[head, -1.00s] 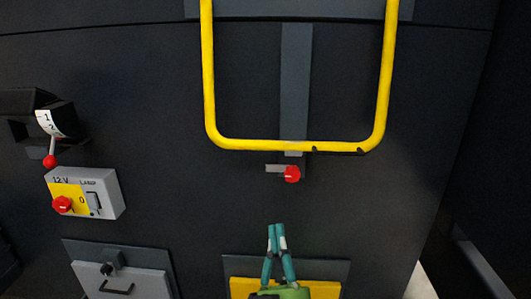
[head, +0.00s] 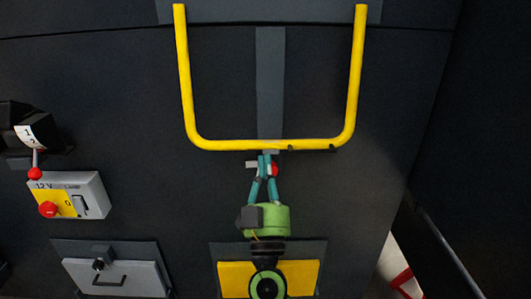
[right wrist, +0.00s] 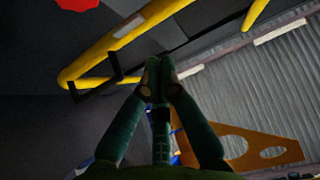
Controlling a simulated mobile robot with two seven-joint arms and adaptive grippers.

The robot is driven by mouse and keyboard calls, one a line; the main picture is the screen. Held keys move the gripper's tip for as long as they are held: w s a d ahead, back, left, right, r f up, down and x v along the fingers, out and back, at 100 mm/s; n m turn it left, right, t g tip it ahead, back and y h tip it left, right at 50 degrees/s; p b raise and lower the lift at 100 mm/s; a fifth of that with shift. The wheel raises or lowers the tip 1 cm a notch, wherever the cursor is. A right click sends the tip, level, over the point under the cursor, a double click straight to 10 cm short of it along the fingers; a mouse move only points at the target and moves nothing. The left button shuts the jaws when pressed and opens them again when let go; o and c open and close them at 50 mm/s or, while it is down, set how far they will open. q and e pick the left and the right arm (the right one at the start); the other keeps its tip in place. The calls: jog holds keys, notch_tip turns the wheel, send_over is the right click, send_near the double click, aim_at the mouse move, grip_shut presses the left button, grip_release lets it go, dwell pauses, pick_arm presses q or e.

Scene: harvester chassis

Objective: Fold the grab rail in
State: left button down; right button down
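The grab rail (head: 188,90) is a yellow U-shaped tube hanging over a dark panel in the head view, its crossbar at the bottom. In the right wrist view the rail (right wrist: 100,58) runs diagonally at upper left. A red knob (head: 274,169) sits just below the crossbar; it also shows at the top of the right wrist view (right wrist: 77,4). My right gripper (head: 264,158) points up just under the crossbar, in front of the knob and partly hiding it. Its fingertips (right wrist: 157,66) are together with nothing seen between them. My left gripper is out of view.
A grey box with a yellow plate and red knob (head: 48,209) is at left, below a red-tipped lever (head: 35,173). A grey hatch with a handle (head: 116,278) is lower left. A yellow panel (head: 235,279) lies behind my right arm.

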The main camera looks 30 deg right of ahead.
aim_at(265, 151)
jog(key=shift+w+d+f, duration=0.2)
jog(key=shift+w+d, duration=0.2)
jog(key=shift+w, duration=0.25)
jog(key=shift+w+d+f, duration=0.15)
jog(key=shift+w+d, duration=0.25)
jog(key=shift+w, duration=0.2)
jog(key=shift+w+d+f+b, duration=0.4)
jog(key=shift+w+b, duration=0.2)
jog(key=shift+b, duration=0.55)
jog(key=shift+w+d+t+h, duration=0.2)
jog(key=shift+w+t+h, duration=0.1)
jog(key=shift+w+t, duration=0.15)
jog(key=shift+r, duration=0.1)
